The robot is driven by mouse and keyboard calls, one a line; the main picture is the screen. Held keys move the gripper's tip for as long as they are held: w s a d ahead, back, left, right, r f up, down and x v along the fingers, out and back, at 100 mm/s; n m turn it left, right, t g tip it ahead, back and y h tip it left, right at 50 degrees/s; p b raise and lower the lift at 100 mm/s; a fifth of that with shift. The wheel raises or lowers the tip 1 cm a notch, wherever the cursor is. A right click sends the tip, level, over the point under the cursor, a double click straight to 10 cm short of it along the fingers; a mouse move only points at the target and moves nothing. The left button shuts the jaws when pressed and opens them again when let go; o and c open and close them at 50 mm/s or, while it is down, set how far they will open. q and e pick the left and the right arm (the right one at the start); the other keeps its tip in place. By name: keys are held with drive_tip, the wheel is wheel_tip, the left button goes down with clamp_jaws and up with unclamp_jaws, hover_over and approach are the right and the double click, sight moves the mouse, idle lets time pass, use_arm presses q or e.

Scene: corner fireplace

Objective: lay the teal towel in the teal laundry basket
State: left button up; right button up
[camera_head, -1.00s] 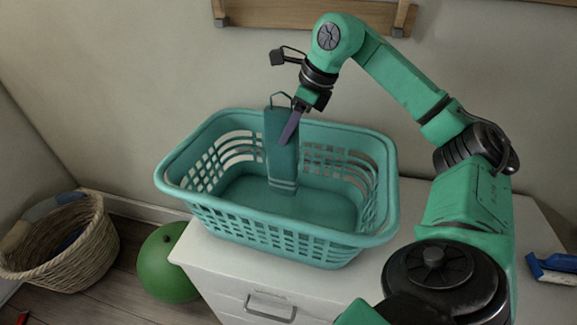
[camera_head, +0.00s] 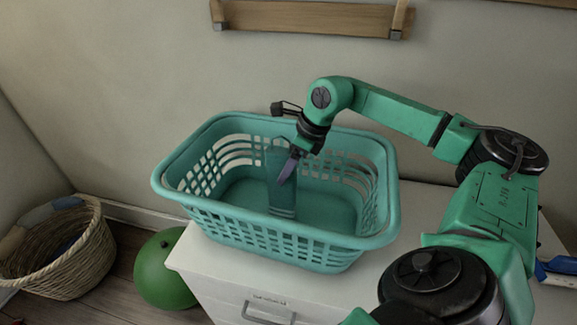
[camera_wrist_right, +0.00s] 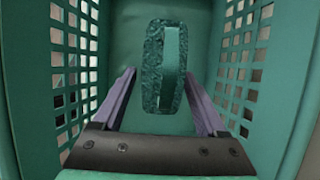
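The teal laundry basket (camera_head: 280,245) stands on a white cabinet, with slotted sides and an open top. The teal towel (camera_head: 283,195) is inside it, an upright narrow folded strip with a pale band near its lower end. In the right wrist view the towel (camera_wrist_right: 153,65) shows end-on, over the basket floor. My right gripper (camera_head: 286,172) reaches down into the basket at the towel. Its purple fingers (camera_wrist_right: 160,73) are spread on either side of the towel, with a gap visible at the left finger. Whether the towel's lower end touches the floor is unclear. My left gripper is not in view.
A wicker basket (camera_head: 85,265) and a green ball (camera_head: 163,275) are on the floor at left. The white cabinet (camera_head: 215,275) has free top at right, where a blue item (camera_head: 556,275) lies. A wooden rail (camera_head: 310,18) is on the wall above.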

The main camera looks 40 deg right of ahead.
drive_tip(key=v, duration=1.2)
drive_tip(key=shift+r+b, duration=0.2)
drive_tip(key=shift+b, duration=0.1)
drive_tip(key=shift+w, duration=0.1)
